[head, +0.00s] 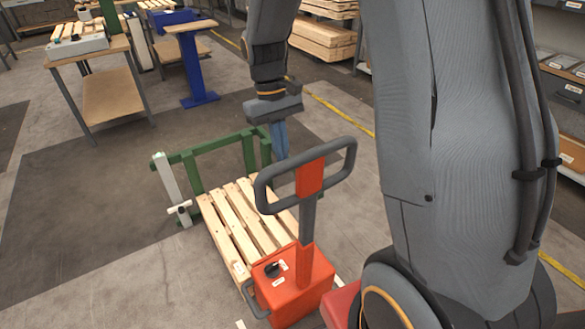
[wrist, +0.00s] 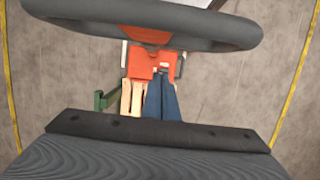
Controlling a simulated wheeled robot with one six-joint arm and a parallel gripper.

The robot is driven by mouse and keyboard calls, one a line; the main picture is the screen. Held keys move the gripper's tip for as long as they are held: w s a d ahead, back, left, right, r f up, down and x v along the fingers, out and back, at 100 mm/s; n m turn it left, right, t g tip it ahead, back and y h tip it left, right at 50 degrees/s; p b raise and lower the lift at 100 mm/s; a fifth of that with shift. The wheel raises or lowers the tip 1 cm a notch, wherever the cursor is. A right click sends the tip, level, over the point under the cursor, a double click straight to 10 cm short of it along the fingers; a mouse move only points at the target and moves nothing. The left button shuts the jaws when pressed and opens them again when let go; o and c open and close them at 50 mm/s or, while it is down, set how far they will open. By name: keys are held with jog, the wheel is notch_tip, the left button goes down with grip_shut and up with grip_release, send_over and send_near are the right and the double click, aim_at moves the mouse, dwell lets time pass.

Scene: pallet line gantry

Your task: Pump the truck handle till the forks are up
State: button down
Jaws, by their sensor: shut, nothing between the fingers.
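The pallet truck has a red body (head: 291,284) and a grey loop handle (head: 346,160) with a red centre plate. The handle stands up, tilted slightly. In the wrist view the handle (wrist: 190,28) crosses the top, with the red body (wrist: 150,65) below it. My gripper (head: 280,152) points down behind the handle in the head view, apart from it, with its blue fingers together and nothing between them. The fingers also show in the wrist view (wrist: 161,98). A wooden pallet (head: 228,222) lies in front of the truck body. The forks are hidden, so their height cannot be told.
A green frame (head: 188,160) with a white post (head: 168,178) stands at the pallet's far end. A blue stand (head: 196,75) and a wooden workbench (head: 88,50) are farther back left. Shelves with planks (head: 325,38) stand behind. The floor left of the pallet is clear.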

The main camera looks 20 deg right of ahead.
jog(key=shift+s+d+f+p, duration=0.15)
jog(key=shift+s+f+p, duration=0.25)
jog(key=shift+s, duration=0.35)
jog(key=shift+s+d+f+p, duration=0.15)
jog(key=shift+s+f+p, duration=0.15)
jog(key=shift+s, duration=0.4)
jog(key=shift+s+d+f+p, duration=0.15)
jog(key=shift+s+f+p, duration=0.25)
jog(key=shift+s, duration=0.35)
